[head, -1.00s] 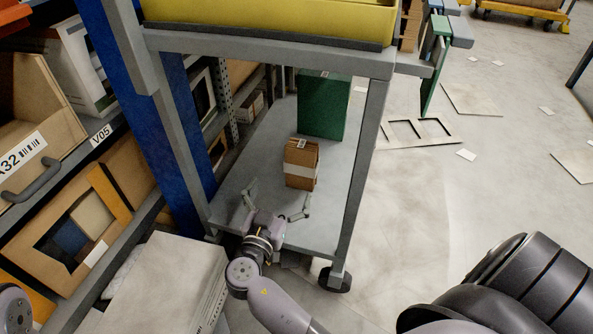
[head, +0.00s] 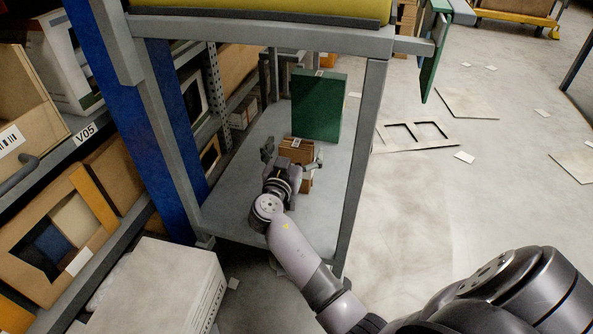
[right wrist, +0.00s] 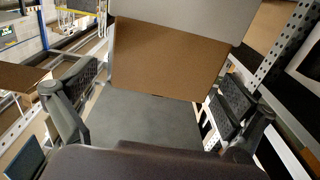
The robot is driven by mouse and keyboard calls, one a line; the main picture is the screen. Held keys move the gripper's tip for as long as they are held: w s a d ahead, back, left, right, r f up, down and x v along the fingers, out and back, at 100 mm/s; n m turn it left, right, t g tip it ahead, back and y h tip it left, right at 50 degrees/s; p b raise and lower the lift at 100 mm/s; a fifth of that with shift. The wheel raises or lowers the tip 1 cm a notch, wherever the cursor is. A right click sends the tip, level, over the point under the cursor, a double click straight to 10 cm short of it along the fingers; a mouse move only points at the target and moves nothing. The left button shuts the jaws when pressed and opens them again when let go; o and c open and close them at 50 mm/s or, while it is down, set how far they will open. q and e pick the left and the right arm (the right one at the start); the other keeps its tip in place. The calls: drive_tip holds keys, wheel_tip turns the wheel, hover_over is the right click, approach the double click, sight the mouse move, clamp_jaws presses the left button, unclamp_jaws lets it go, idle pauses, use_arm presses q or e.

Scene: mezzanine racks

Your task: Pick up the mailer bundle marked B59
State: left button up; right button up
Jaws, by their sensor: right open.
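A brown bundle with a pale band and a small label on top (head: 298,150) stands on the grey lower shelf (head: 235,205) of a cart. The marking is too small to read. My right gripper (head: 292,160) is open at the near side of the bundle, one finger to its left and one to its right, hiding much of its front. My left gripper is not in view.
A green box (head: 318,108) stands just behind the bundle. Cart posts (head: 358,170) flank the shelf, and a yellow-topped upper deck (head: 260,14) hangs above. A rack with boxes (head: 60,235) is at left. A large white box (head: 150,290) sits in front. Floor at right is mostly open.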

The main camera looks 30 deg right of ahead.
drive_tip(key=shift+w+d, duration=0.4)
drive_tip(key=shift+d, duration=0.05)
drive_tip(key=shift+c, duration=0.5)
drive_tip(key=c, duration=1.5)
